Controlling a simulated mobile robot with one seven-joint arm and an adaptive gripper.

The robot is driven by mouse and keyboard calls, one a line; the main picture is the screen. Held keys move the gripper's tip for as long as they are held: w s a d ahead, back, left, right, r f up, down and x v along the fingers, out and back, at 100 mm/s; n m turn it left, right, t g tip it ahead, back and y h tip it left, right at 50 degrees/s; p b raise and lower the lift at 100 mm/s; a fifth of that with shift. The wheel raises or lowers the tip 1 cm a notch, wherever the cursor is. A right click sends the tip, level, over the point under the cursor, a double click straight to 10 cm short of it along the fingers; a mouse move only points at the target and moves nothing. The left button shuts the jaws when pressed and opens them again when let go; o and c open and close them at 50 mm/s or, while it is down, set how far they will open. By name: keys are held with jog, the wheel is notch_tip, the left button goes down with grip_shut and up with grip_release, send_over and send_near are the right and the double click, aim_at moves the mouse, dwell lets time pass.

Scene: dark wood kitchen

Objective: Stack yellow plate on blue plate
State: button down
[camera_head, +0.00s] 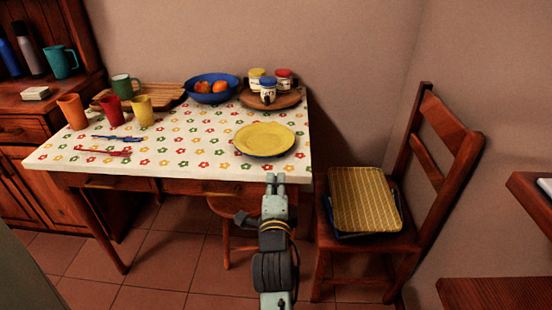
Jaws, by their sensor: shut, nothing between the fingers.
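The yellow plate (264,138) lies flat near the right front part of the table. A thin dark bluish edge shows under its near rim. This may be the blue plate, mostly hidden beneath the yellow one, but I cannot tell for sure. No other blue plate shows. My gripper (275,179) is shut and empty. In the picture it is just below the yellow plate, at the table's front edge, and apart from the plate.
The table (190,150) has a flowered cloth. Several cups, cutlery (117,138), a blue fruit bowl (212,88) and a round board with jars (288,99) stand on it. A chair (430,180) with a yellow patterned tray (365,198) is at the right.

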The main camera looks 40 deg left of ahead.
jog(key=p+x, duration=0.1)
jog(key=x, duration=0.3)
jog(key=p+x, duration=0.1)
jog(key=x, duration=0.4)
jog(key=shift+r, duration=0.25)
jog(key=shift+w+a+f, duration=0.1)
jog(key=shift+w+a, duration=0.1)
jog(key=shift+b+x, duration=0.35)
jog(key=shift+x, duration=0.5)
jog(key=v, duration=1.2)
